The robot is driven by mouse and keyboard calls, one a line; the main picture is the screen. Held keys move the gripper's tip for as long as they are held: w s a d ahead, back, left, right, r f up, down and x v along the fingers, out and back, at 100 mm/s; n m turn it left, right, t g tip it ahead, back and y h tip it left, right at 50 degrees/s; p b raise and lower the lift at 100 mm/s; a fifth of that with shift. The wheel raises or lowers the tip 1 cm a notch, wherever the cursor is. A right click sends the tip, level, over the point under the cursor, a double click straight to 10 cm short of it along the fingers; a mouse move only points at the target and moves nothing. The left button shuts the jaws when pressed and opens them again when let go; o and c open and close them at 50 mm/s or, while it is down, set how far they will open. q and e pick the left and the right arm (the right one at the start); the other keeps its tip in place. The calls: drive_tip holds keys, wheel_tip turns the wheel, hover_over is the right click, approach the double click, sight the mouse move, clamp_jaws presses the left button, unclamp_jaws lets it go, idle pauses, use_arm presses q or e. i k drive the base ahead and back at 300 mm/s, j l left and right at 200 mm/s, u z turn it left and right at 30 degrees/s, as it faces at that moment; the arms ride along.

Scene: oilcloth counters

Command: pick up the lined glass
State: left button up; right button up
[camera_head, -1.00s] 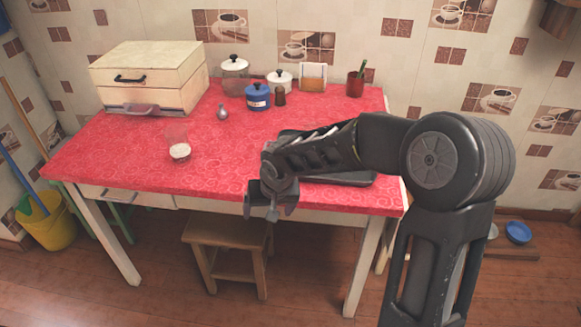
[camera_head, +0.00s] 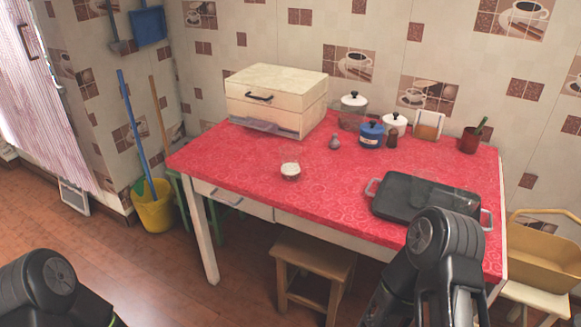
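A clear glass (camera_head: 290,170) with white at its bottom stands upright on the red-covered table, near the front edge and left of the middle. Its clear walls are faint, and I cannot make out lines on them. Nothing touches it. Parts of my two arms show at the bottom left and bottom right of the head view. Neither gripper is in view.
A black tray (camera_head: 408,198) with handles lies right of the glass. A white box (camera_head: 275,98), a grey shaker (camera_head: 335,142), a blue pot (camera_head: 370,135) and a brown cup (camera_head: 469,140) stand behind. A stool (camera_head: 312,255) is under the front edge. Cloth around the glass is clear.

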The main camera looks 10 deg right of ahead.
sight(290, 154)
drive_tip(key=i+j, duration=0.8)
drive_tip(key=j+z, duration=0.1)
drive_tip(key=z, duration=1.8)
